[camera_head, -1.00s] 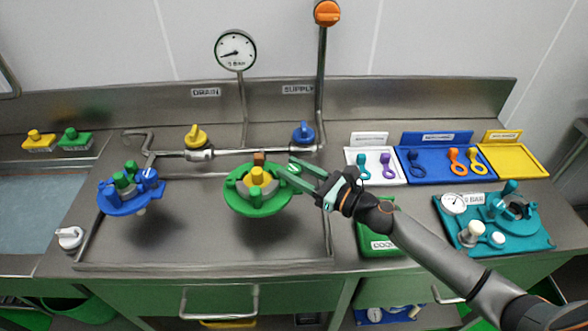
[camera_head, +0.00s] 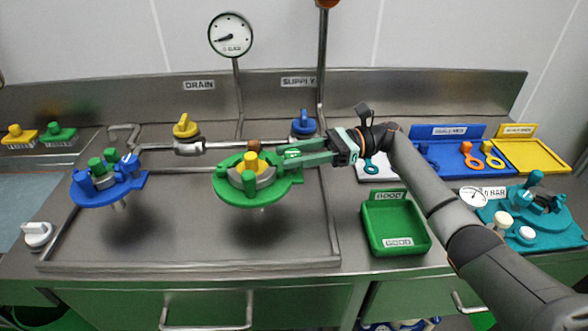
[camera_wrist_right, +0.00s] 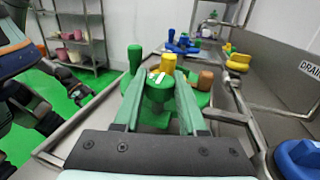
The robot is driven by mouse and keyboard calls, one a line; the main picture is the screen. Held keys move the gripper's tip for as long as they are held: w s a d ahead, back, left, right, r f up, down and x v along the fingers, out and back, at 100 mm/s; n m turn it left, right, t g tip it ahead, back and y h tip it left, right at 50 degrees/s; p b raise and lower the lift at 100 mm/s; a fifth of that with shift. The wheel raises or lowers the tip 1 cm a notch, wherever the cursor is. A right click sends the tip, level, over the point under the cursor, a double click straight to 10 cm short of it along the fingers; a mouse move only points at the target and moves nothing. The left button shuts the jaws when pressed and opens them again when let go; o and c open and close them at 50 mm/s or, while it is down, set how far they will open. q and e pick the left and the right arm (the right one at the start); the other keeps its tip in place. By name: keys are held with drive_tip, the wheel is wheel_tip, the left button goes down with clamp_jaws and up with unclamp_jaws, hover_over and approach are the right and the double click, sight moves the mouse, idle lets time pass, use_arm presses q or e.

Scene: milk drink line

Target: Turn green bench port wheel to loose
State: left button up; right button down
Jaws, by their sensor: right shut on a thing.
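The green bench port (camera_head: 225,186) is a green round body with a grey ring, held above the steel sink top. A yellow post (camera_head: 251,161), a green post (camera_head: 249,183) and a brown knob (camera_head: 254,145) stand up from it. Its green wheel, with a white mark, is at the right side, mostly covered by my right gripper (camera_head: 290,155) in the head view. In the right wrist view the wheel (camera_wrist_right: 158,90) sits between the two fingers of my right gripper (camera_wrist_right: 160,97), which is shut on it. My left gripper is in neither view now.
A blue port (camera_head: 106,194) with several posts stands to the left. Yellow (camera_head: 186,127) and blue (camera_head: 303,124) valve knobs are behind. A green tray (camera_head: 374,232) and a teal fixture (camera_head: 545,232) are to the right. The sink top in front is clear.

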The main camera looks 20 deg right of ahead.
drive_tip(key=shift+f+n+g+b, duration=0.1)
drive_tip(key=shift+n+g+b, duration=0.3)
drive_tip(key=shift+g, duration=0.2)
drive_tip(key=shift+a+n+g+b, duration=0.1)
drive_tip(key=shift+n+g+b, duration=0.6)
drive_tip(key=shift+g+b, duration=0.3)
drive_tip(key=shift+n+g+b, duration=0.4)
drive_tip(key=shift+g, duration=0.3)
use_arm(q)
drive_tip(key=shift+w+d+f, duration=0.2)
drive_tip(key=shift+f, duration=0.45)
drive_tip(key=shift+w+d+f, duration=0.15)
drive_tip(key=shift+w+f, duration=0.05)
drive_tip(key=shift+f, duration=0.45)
use_arm(e)
drive_tip(key=shift+g+h, duration=0.3)
drive_tip(key=shift+c, duration=2.3)
unclamp_jaws()
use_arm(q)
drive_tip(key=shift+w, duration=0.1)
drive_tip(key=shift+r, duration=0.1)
